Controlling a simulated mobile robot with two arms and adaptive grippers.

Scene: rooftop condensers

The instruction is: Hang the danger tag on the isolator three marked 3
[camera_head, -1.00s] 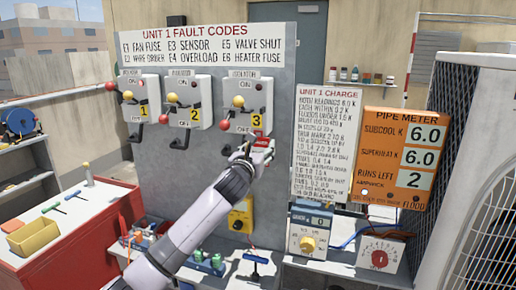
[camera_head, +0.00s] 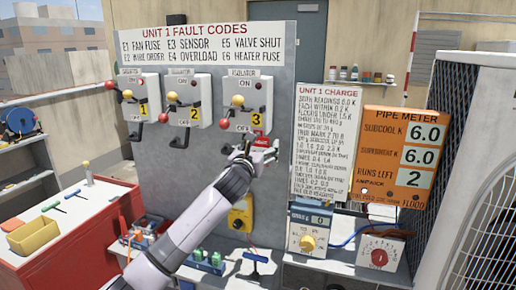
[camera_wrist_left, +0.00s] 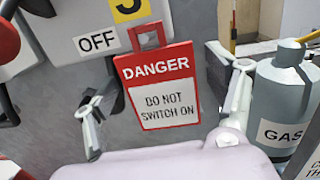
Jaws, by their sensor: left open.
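The red and white danger tag (camera_wrist_left: 157,90) faces the left wrist view, with its red loop over the lower edge of isolator three (camera_wrist_left: 75,30), beside the OFF label. What the loop bears on cannot be made out. My left gripper (camera_wrist_left: 165,75) is open, one finger on each side of the tag, with gaps showing. In the head view isolator three (camera_head: 247,92), marked 3, is the rightmost of three grey boxes. My left gripper (camera_head: 252,152) is just below it and partly hides the tag (camera_head: 257,121). My right gripper is not in view.
Isolators 1 (camera_head: 140,90) and 2 (camera_head: 185,92) are to the left on the grey panel. A charge sign (camera_head: 323,140) and an orange pipe meter (camera_head: 400,155) are to the right. A gas cylinder (camera_wrist_left: 285,100) stands close to the right finger.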

